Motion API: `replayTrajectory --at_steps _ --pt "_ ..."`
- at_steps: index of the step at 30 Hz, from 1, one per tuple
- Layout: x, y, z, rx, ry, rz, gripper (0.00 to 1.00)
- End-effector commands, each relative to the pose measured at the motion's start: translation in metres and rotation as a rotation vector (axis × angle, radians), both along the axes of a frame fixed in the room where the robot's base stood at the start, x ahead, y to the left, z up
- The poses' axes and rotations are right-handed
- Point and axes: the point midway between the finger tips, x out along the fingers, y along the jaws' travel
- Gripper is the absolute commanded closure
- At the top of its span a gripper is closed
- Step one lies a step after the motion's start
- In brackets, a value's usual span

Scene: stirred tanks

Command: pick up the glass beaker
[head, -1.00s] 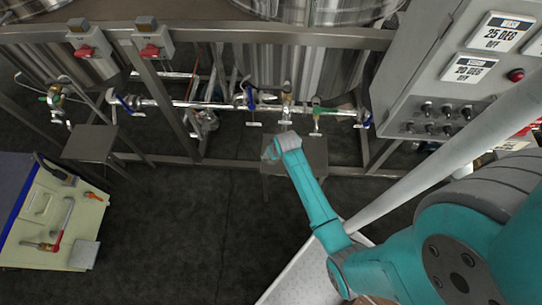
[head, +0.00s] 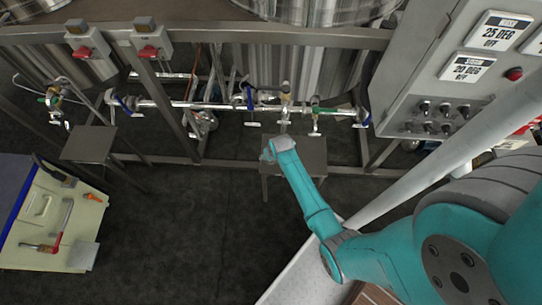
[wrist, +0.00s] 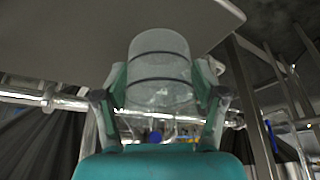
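The glass beaker (wrist: 159,72) is clear, with dark bands around it, and fills the middle of the wrist view between the two fingers. My gripper (wrist: 160,88) has one finger against each side of it and appears closed on it. In the head view the beaker (head: 267,152) is a small pale shape at the tip of my teal gripper (head: 272,149), over the left edge of a small grey stand (head: 308,158). I cannot tell whether the beaker's base touches the stand. The stand's flat grey surface (wrist: 60,35) shows at the top of the wrist view.
A pipe with valves (head: 215,106) runs behind the stand, below the steel tanks. A grey control cabinet (head: 425,75) is at the right. A second small stand (head: 88,144) and a pale workbench with tools (head: 50,205) are at the left. The floor between is clear.

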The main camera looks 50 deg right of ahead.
Motion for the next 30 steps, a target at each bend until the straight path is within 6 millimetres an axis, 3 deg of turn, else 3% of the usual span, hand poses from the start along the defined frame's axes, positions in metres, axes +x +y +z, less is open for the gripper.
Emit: replayTrajectory --at_steps 1,5,17,26,30 --pt "0.000 0.000 0.000 0.000 0.000 0.000 0.51" --pt "0.000 0.000 0.000 0.000 0.000 0.000 0.83" --pt "0.000 0.000 0.004 -0.001 -0.002 0.000 0.83" --pt "0.000 0.000 0.038 -0.001 -0.004 0.000 0.83" --pt "-0.030 0.012 0.034 0.001 0.003 -0.001 0.83"
